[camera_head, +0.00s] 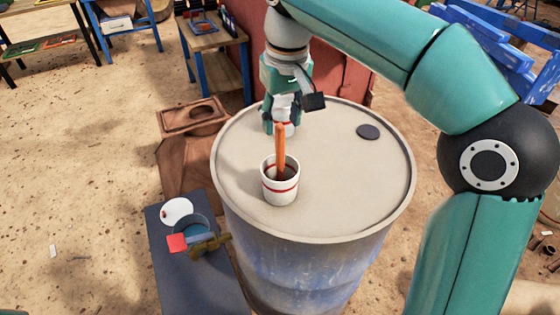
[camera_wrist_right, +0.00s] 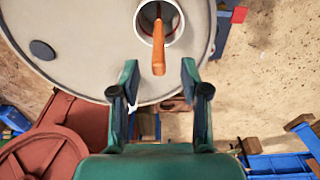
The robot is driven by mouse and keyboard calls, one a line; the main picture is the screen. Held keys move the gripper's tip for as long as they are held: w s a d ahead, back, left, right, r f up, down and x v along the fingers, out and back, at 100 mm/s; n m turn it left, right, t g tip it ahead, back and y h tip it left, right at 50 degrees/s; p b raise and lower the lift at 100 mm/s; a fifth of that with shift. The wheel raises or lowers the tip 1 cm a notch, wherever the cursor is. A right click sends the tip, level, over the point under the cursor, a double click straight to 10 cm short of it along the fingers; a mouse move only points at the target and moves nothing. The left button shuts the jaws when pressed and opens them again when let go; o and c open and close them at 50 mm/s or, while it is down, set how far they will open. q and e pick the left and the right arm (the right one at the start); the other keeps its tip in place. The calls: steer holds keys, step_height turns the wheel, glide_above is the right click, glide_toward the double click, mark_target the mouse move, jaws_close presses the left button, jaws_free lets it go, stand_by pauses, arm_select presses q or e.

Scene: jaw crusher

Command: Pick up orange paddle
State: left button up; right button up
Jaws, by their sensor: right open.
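The orange paddle (camera_head: 281,150) stands in a white cup (camera_head: 281,190) with a red band, on top of the barrel. Its upper part sticks up above the rim, and its lower end is hidden in the cup. My right gripper (camera_head: 284,128) is just behind the paddle in the head view. In the right wrist view, the right gripper (camera_wrist_right: 158,75) is open, and the orange paddle (camera_wrist_right: 158,50) points down between its fingertips with no clear contact. The cup (camera_wrist_right: 160,20) is beyond the fingertips. My left gripper is not in view.
The barrel top (camera_head: 335,205) is wide and mostly clear, with a dark round cap (camera_head: 368,132) at the right. A dark bench (camera_head: 200,280) with a white plate (camera_head: 177,211) and a red-ended tool (camera_head: 177,243) stands at lower left. A wooden table (camera_head: 212,38) is behind.

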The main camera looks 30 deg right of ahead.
mark_target(281, 126)
steer(key=f, duration=0.2)
steer(key=w+f, duration=0.1)
steer(key=f, duration=0.2)
steer(key=shift+w+d+f+b, duration=0.1)
steer(key=shift+d+f+b, duration=0.05)
steer(key=shift+f+b, duration=0.15)
steer(key=shift+r, duration=0.1)
jaws_close()
